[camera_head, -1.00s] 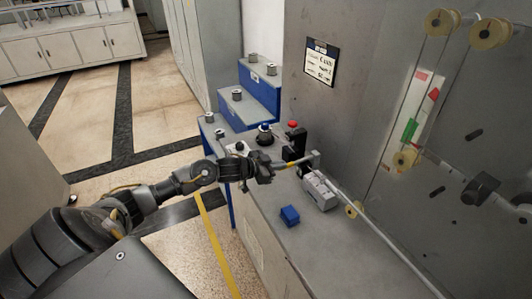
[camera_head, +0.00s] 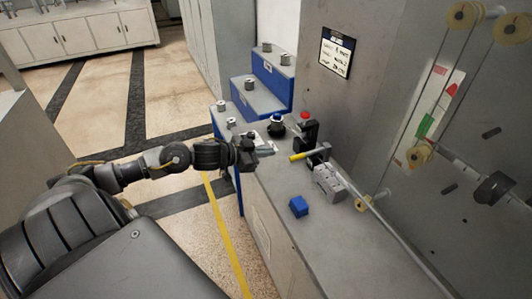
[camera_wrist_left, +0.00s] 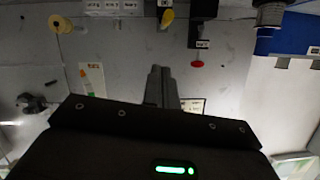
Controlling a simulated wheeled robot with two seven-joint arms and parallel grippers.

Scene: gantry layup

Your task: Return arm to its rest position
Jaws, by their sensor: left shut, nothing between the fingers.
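My left arm reaches in from the left in the head view, and its gripper (camera_head: 266,151) is shut and empty above the left edge of the grey bench. The gripper's tip is a short gap to the left of a yellow-ended handle (camera_head: 300,156) and apart from it. In the left wrist view the closed fingers (camera_wrist_left: 160,88) stand together in the middle with nothing between them. The yellow end (camera_wrist_left: 167,18) shows beyond them at the top. My right gripper is in neither view.
The grey bench (camera_head: 330,235) carries a blue block (camera_head: 299,206), a grey connector-like block (camera_head: 328,183), a red button (camera_head: 305,115) and a dark round knob (camera_head: 276,125). Blue steps (camera_head: 270,80) with metal cylinders stand behind. A panel with spools (camera_head: 462,16) rises at right. Open floor lies left.

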